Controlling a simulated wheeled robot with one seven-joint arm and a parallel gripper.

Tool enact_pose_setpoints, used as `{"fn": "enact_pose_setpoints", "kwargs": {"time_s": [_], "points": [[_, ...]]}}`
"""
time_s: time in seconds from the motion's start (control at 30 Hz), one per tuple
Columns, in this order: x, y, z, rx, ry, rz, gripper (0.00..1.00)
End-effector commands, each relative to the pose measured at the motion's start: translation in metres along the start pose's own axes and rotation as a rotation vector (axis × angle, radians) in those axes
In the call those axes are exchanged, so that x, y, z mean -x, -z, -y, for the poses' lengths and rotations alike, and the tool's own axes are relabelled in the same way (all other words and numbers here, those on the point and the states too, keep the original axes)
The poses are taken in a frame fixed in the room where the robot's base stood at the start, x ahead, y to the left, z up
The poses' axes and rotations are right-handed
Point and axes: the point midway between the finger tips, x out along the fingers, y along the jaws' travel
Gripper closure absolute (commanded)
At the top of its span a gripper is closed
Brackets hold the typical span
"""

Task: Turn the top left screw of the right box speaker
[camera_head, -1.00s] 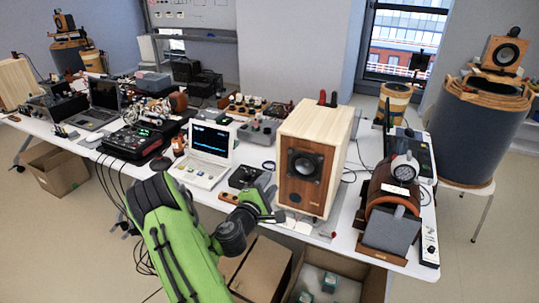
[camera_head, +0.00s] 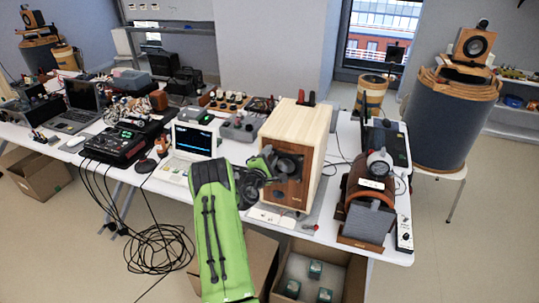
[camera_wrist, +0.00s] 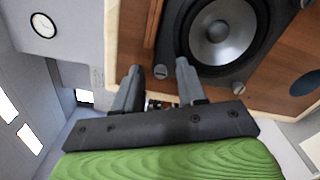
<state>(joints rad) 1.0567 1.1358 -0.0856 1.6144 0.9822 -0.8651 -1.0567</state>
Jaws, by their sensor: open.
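The right box speaker (camera_head: 316,133) stands upright on the table, with a pale wood case, a brown front and a round black driver (camera_head: 289,165). My gripper (camera_head: 268,162) is at the left part of its front, beside the driver. My gripper (camera_wrist: 158,66) is open there. The top left screw (camera_wrist: 160,71), a small grey head by the driver rim, shows between the fingertips. I cannot tell whether they touch it. Another screw (camera_wrist: 238,87) lies right of the fingers.
An oscilloscope (camera_head: 195,140) stands left of the speaker. A brown rounded device (camera_head: 370,195) stands on its right. An open carton (camera_head: 318,268) is under the table. The floor at right is clear.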

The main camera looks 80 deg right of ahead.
Motion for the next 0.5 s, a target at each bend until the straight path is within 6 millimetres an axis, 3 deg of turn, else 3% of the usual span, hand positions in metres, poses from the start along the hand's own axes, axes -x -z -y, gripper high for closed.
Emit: {"fn": "enact_pose_setpoints", "kwargs": {"time_s": [0.13,0.4,0.5], "points": [[0.0003,0.0003,0.0009,0.0,0.001,0.0,0.6],[0.0005,0.0002,0.0009,0.001,0.001,0.0,1.0],[0.0006,0.0002,0.001,0.001,0.001,0.0,1.0]]}}
